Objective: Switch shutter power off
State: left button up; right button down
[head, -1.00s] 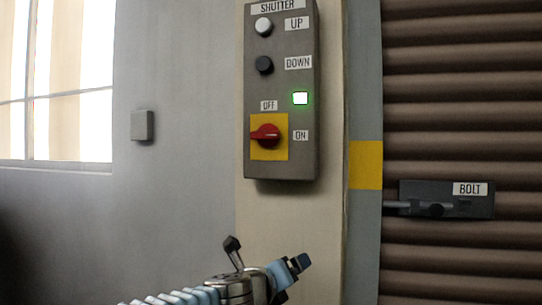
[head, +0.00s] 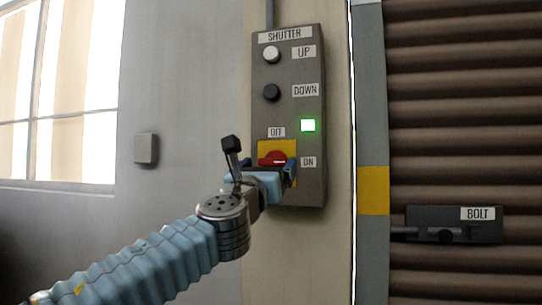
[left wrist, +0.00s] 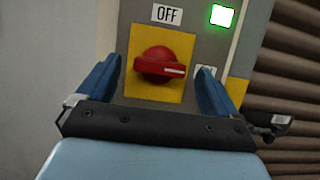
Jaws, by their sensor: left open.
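The grey shutter control box (head: 289,60) is mounted on the wall, with a white UP button (head: 271,54), a black DOWN button (head: 271,92) and a lit green lamp (head: 308,125). Its red rotary switch (head: 272,158) sits on a yellow plate; the handle's white mark points right, toward the ON label (head: 308,162). My left gripper (head: 268,168) is open at the switch. In the left wrist view the red switch (left wrist: 160,66) lies between the two blue fingers (left wrist: 158,84), with gaps on both sides. My right gripper is in no view.
The brown slatted shutter (head: 450,110) is at the right, with a dark bolt (head: 450,232) labelled BOLT on it. A small grey wall box (head: 146,148) and a bright window (head: 60,90) are to the left.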

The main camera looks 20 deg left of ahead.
aim_at(274, 162)
pick_arm(q)
jog(key=shift+p+x, duration=0.3)
jog(key=shift+x, duration=1)
jog(key=c, duration=1)
jog(key=shift+c, duration=0.2)
